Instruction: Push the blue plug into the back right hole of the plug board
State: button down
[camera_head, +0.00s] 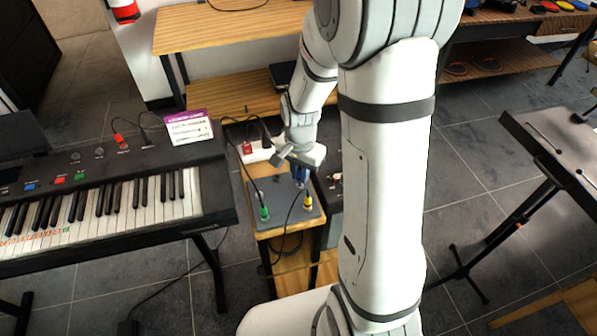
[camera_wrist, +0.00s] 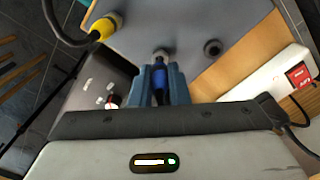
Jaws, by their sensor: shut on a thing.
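The blue plug (camera_wrist: 159,76) is upright between the two blue fingers of my gripper (camera_wrist: 162,74), which is shut on it, in the wrist view. Its silver tip points at the grey plug board (camera_wrist: 185,20). I cannot tell whether the tip is inside a hole or just above it. A dark empty hole (camera_wrist: 213,47) shows to the right of the tip. In the head view my gripper (camera_head: 300,178) is over the back right part of the board (camera_head: 278,190), and the arm partly hides the plug and the hole there.
A yellow plug (camera_head: 308,202) stands at the board's front right and a green plug (camera_head: 264,211) at its front left, both with black cables. A white power strip (camera_head: 258,152) lies behind the board. A keyboard (camera_head: 120,205) stands to the left.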

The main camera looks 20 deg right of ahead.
jog(key=shift+f+b, duration=0.9)
jog(key=shift+f, duration=0.2)
dwell(0.5)
jog(key=c, duration=1.3)
grip_release()
